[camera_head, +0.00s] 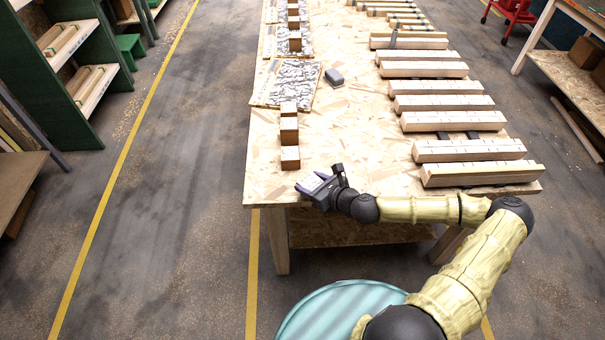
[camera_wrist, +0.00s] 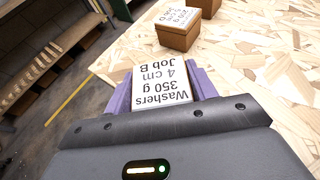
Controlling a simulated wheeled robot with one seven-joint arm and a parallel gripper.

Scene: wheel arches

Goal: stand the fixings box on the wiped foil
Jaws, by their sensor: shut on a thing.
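My gripper (camera_head: 312,182) is at the near left corner of the long workbench. In the wrist view its purple fingers (camera_wrist: 160,78) are shut on a box with a white label (camera_wrist: 162,92) reading "Washers 350 g 4 cm Job B". Only the label face of this box shows clearly. Silvery, crumpled-looking foil sheets lie along the bench's left edge: the nearest (camera_head: 287,84), a middle one (camera_head: 275,44) and a far one (camera_head: 273,13). I cannot tell from the frames which foil is wiped. The nearest foil's surface looks clear of boxes.
A row of brown boxes (camera_head: 290,158) stands between my gripper and the nearest foil; one labelled box (camera_wrist: 178,36) is close ahead in the wrist view. A dark block (camera_head: 334,77) lies right of the foil. Timber bars (camera_head: 470,149) line the right side; the bench middle is free.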

